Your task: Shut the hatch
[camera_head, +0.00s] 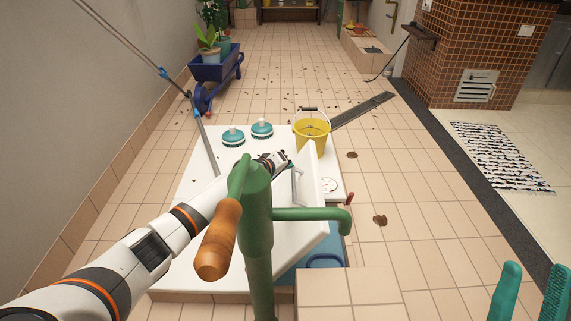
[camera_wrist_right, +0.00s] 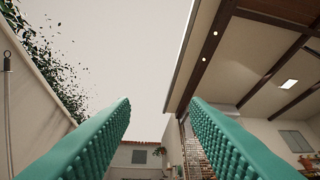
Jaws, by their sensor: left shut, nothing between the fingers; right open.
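A white hatch panel (camera_head: 312,170) stands raised and tilted on the white platform in the middle of the head view. A thin grey handle-like bar (camera_head: 297,187) shows at its left face. My left gripper (camera_head: 284,159) is shut and empty, close to the panel's upper left side; whether it touches is unclear. The green pump (camera_head: 257,215) with a wooden handle (camera_head: 219,240) hides part of my left arm and of the hatch's lower area. My right gripper (camera_head: 537,268) is open and empty at the lower right; its teal fingers (camera_wrist_right: 160,108) point at sky and roof in the right wrist view.
A yellow bucket (camera_head: 311,136) stands just behind the hatch. A blue wheelbarrow (camera_head: 215,68) with plants stands behind. Tiled floor (camera_head: 405,215) to the right is mostly clear.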

